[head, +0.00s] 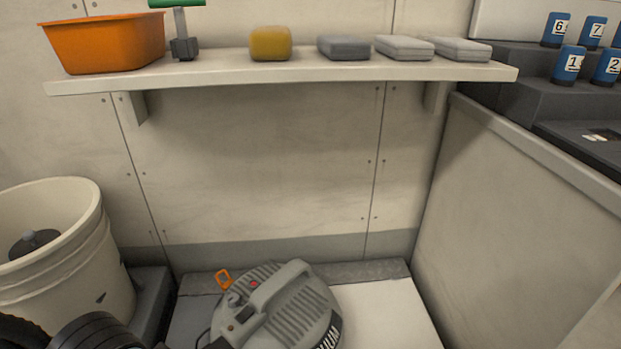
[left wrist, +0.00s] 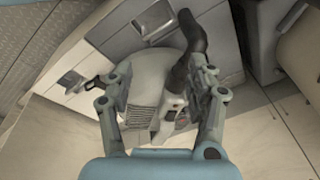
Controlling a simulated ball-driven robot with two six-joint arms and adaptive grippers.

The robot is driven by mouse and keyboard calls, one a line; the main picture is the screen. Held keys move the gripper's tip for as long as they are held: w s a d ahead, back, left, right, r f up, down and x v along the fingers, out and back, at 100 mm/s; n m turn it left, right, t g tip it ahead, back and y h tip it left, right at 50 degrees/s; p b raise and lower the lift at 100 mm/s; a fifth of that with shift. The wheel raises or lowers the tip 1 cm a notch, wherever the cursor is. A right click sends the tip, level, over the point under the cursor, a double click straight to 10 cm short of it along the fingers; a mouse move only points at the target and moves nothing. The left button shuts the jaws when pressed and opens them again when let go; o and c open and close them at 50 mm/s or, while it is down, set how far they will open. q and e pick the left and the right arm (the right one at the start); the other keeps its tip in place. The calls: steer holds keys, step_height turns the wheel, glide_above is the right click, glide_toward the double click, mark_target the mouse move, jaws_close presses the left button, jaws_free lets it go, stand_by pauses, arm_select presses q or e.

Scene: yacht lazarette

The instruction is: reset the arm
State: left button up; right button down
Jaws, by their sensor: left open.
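My left gripper (left wrist: 160,85) shows in the left wrist view, its two grey fingers spread wide apart. It is open, and nothing is clearly held between the fingers. Behind the fingers is a pale rounded body with a vented grey patch (left wrist: 143,118) and a dark bent piece (left wrist: 187,45); I cannot tell what they are or how far off they stand. My left gripper cannot be made out in the head view. My right gripper is in neither view.
A shelf (head: 200,77) carries an orange bin (head: 105,45), a green-handled tool (head: 180,30), a yellow block (head: 270,43) and grey blocks. Below are a cream bucket (head: 60,250) and a grey machine (head: 285,305). Numbered blue cans (head: 568,65) stand right on dark steps (head: 525,85).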

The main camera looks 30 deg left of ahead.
arm_select(q)
steer(key=s+a+f+g+p, duration=0.1)
steer(key=s+f, duration=0.3)
steer(key=f, duration=0.3)
steer(key=s+a+f+p, duration=0.1)
steer(key=s+f+p, duration=0.15)
steer(key=f, duration=0.55)
steer(key=s+f, duration=0.3)
steer(key=s, duration=0.4)
steer(key=s+f+p, duration=0.1)
steer(key=s+f, duration=0.3)
steer(key=s, duration=0.4)
steer(key=shift+s+a+f+g, duration=0.15)
steer(key=shift+g, duration=0.15)
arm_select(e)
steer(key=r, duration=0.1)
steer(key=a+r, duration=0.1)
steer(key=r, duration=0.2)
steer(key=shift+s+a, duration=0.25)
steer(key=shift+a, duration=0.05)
